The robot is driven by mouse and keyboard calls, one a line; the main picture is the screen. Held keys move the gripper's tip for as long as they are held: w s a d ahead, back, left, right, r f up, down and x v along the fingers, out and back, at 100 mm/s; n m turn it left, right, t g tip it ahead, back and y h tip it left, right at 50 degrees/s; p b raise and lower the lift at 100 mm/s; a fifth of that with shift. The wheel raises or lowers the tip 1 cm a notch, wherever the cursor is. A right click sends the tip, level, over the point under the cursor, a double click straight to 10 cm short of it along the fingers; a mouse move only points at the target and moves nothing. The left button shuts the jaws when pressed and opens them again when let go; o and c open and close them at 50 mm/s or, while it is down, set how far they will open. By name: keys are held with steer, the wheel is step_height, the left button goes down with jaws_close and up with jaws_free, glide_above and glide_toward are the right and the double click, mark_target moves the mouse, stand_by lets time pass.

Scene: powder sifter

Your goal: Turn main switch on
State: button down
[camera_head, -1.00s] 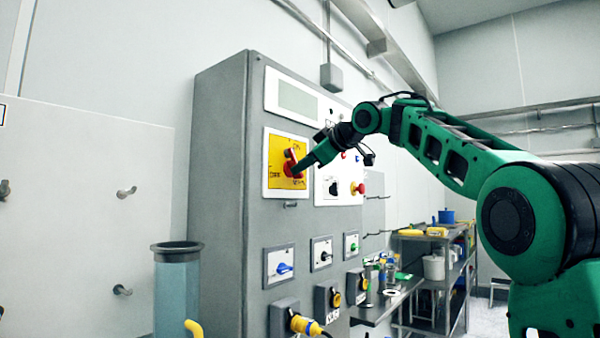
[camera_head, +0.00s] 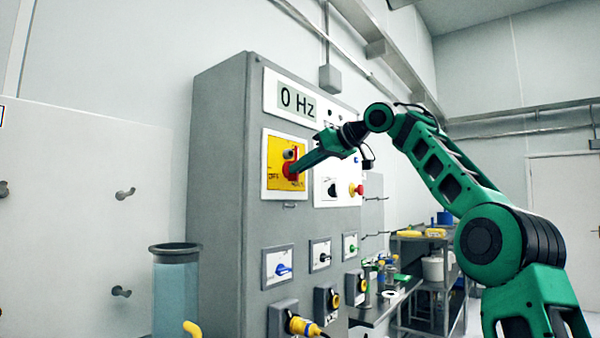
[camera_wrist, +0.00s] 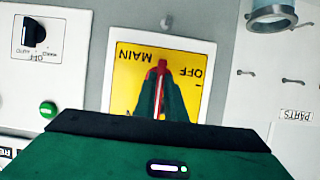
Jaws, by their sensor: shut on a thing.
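The main switch is a red rotary handle (camera_head: 293,156) on a yellow plate (camera_head: 272,176) in a white frame, on the front of the grey cabinet. In the wrist view the picture is upside down, and the red handle (camera_wrist: 162,64) sits between my fingers, with "MAIN" and "OFF" on the yellow plate (camera_wrist: 128,75). My gripper (camera_head: 293,169) reaches in from the right and is shut on the red handle; it also shows in the wrist view (camera_wrist: 161,88). The fingers hide part of the handle and plate. The display (camera_head: 298,103) above reads "0 Hz".
A white panel with a black knob (camera_head: 332,188) and a red button (camera_head: 356,190) lies right of the switch. Smaller switches, including a blue one (camera_head: 283,269), and sockets sit below. A shelf rack stands behind at right.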

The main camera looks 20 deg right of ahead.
steer(key=shift+w+d, duration=0.1)
stand_by(0.3)
steer(key=c, duration=2.1)
jaws_free()
steer(key=v, duration=1)
steer(key=shift+d, duration=0.2)
